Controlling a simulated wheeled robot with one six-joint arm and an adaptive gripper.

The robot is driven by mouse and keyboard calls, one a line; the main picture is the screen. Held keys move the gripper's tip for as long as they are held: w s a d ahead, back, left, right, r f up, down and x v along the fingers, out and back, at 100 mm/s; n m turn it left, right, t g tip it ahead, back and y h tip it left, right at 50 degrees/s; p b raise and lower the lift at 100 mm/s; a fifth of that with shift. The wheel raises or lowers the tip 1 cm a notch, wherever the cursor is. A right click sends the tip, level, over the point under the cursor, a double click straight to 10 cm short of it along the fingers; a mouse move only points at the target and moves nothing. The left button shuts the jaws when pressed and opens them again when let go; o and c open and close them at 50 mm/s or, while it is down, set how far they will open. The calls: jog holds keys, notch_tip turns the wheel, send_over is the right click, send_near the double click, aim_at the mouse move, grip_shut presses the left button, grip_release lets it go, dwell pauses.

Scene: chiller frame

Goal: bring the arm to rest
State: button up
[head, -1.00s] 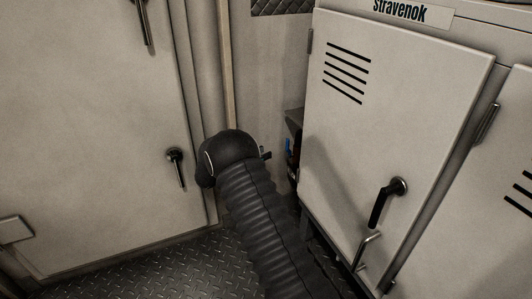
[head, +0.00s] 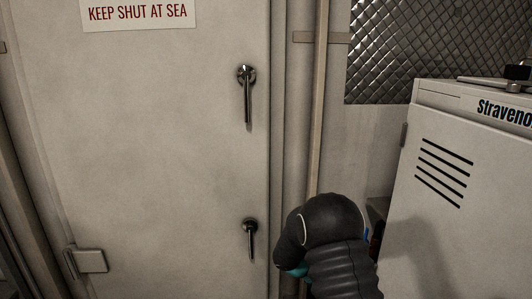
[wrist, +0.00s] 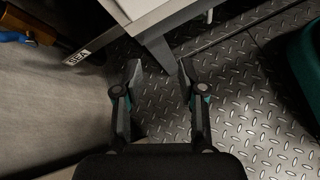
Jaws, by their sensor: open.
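My gripper (wrist: 158,82) shows in the wrist view, pointing down toward the diamond-plate floor (wrist: 245,105). Its two fingers are apart with nothing between them. A pale metal frame leg (wrist: 160,50) stands just beyond the fingertips; I cannot tell whether they touch it. In the head view my arm, in a dark ribbed sleeve, rises at the lower middle, bent over at its top. The gripper itself is hidden there behind the arm.
A white door (head: 150,150) with two lever handles and a sign reading "KEEP SHUT AT SEA" (head: 138,13) fills the left. A white louvred cabinet (head: 450,220) stands close on the right. Quilted metal panel (head: 400,50) lies behind. A blue-ended tool (wrist: 12,37) is at the wrist view's upper left.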

jog(key=s+a+r+m+t+y, duration=0.3)
jog(key=s+a+r+m+y, duration=0.1)
jog(key=s+r, duration=0.9)
jog(key=s+a+r+m+t+y, duration=0.3)
jog(key=s+r+m+y, duration=0.4)
jog(key=s+r, duration=0.6)
jog(key=s+a+m, duration=0.1)
jog(key=s+m, duration=0.1)
jog(key=s, duration=0.3)
jog(key=shift+s+m, duration=0.25)
jog(key=shift+m, duration=0.05)
jog(key=shift+s, duration=0.1)
